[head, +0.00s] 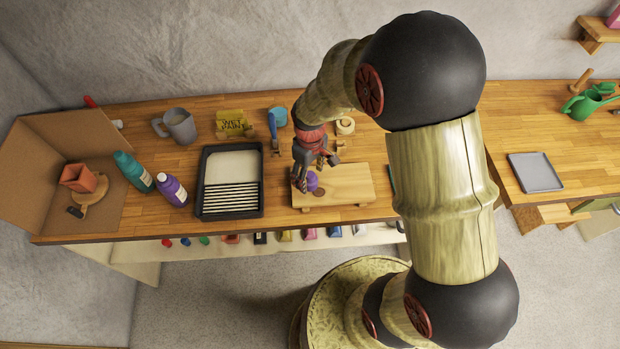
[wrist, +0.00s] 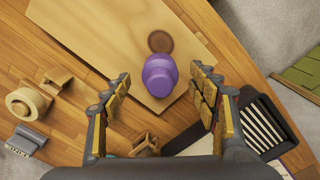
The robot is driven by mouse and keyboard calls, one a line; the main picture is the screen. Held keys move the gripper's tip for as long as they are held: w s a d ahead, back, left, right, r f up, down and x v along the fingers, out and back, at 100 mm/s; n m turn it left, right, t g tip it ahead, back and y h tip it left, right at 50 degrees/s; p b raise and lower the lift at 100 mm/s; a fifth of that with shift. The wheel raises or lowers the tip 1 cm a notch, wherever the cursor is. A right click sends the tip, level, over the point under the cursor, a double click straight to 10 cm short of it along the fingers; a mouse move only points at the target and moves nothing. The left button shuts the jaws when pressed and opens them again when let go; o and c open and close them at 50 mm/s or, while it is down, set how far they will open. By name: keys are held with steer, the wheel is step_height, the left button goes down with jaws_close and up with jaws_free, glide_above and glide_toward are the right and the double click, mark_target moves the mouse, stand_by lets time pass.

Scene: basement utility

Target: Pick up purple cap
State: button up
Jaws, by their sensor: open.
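The purple cap (wrist: 160,75) is a small rounded purple piece on the light wooden board (wrist: 105,35). In the head view the cap (head: 312,181) sits near the left end of the board (head: 345,185), partly behind my gripper. My gripper (head: 308,178) is open, just above and beside the cap. In the wrist view the fingers of my gripper (wrist: 160,95) stand on either side of the cap with clear gaps, and nothing is held. The cap's underside is hidden.
A black paint tray (head: 230,212) lies left of the board. A blue-handled tool (head: 273,128) and a wooden ring (head: 345,126) are behind. The board's right part is clear.

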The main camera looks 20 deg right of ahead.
steer(key=shift+c, duration=0.4)
steer(key=c, duration=0.8)
steer(key=shift+r, duration=0.15)
